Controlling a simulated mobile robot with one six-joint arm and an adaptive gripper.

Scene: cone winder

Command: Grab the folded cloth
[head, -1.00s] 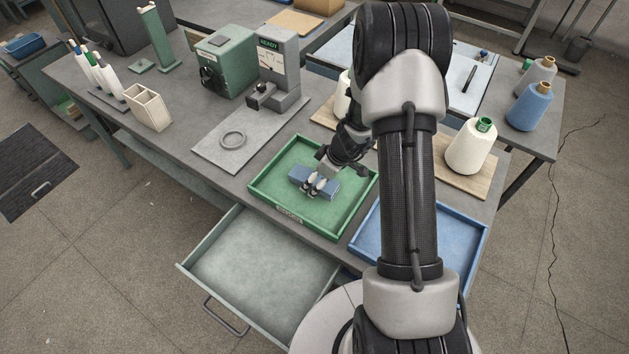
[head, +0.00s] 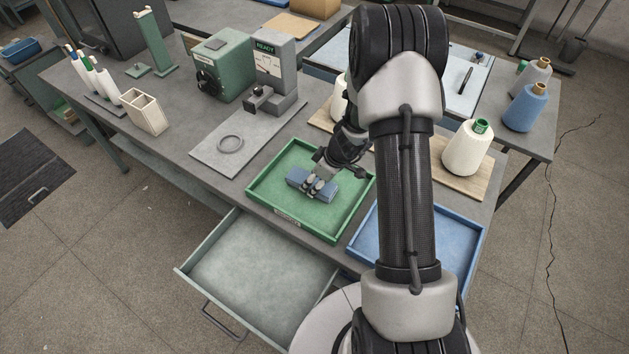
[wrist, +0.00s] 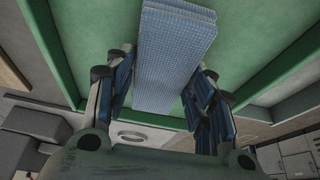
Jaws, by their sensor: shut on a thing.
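The folded cloth (head: 297,180) is a blue, layered block in the green tray (head: 257,193). My gripper (head: 316,187) is over the tray with its fingers on the cloth. In the wrist view the cloth (wrist: 176,55) shows a fine checked weave and sits between the two fingers of my gripper (wrist: 165,92), which are shut on its sides. The green tray's floor (wrist: 100,30) shows behind it. I cannot tell whether the cloth rests on the tray floor or is slightly raised.
A blue tray (head: 362,245) lies to the right, partly hidden by my arm. An open drawer (head: 255,265) juts out below the green tray. A grey plate with a ring (head: 230,143) and a tester marked READY (head: 272,75) stand behind. A white yarn cone (head: 464,150) stands at right.

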